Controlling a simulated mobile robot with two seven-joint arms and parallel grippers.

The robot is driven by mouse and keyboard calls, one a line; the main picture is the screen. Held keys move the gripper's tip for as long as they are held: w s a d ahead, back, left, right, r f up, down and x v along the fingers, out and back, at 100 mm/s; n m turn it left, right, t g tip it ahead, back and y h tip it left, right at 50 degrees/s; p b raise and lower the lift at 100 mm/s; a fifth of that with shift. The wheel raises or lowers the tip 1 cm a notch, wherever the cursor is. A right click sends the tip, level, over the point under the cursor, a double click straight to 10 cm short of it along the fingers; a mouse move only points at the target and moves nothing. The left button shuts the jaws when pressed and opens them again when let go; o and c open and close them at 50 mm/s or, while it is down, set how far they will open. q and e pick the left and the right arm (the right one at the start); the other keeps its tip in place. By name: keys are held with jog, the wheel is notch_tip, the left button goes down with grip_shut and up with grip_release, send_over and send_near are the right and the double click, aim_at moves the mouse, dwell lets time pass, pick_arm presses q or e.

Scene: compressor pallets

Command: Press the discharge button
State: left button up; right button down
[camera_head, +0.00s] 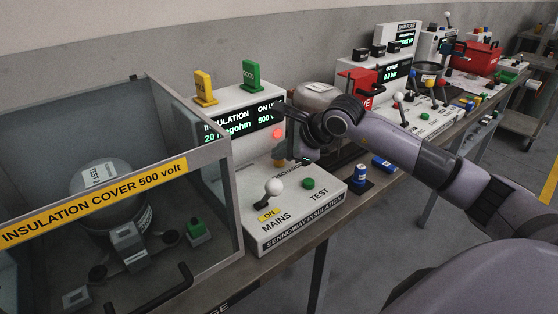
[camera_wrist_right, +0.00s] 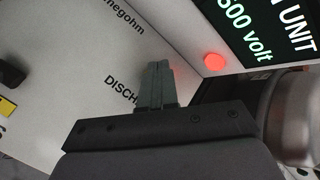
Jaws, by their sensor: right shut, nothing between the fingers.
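The insulation unit (camera_head: 240,190) stands on the bench with a sloped panel. Its DISCHARGE label shows partly in the wrist view (camera_wrist_right: 122,91). My right gripper (camera_head: 303,160) is over the panel's back right part, by that label. In the wrist view its fingers (camera_wrist_right: 158,70) are shut, empty, and point at the panel just right of the label. The discharge button itself is not visible; the fingers may cover it. I cannot tell whether they touch the panel. A red lamp (camera_head: 277,133) glows beside the display. My left gripper is out of view.
The MAINS lever (camera_head: 273,187) with a white knob and a green TEST button (camera_head: 308,183) are on the panel's front. A glazed insulation cover (camera_head: 95,205) stands left. More panels and a red box (camera_head: 478,57) are farther along.

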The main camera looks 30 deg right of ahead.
aim_at(282, 163)
dwell(0.4)
jog(key=shift+r+p, duration=0.5)
jog(key=shift+r, duration=0.35)
jog(key=shift+r, duration=0.1)
jog(key=shift+r+p, duration=1.6)
jog(key=shift+r, duration=0.85)
jog(key=shift+f, duration=0.1)
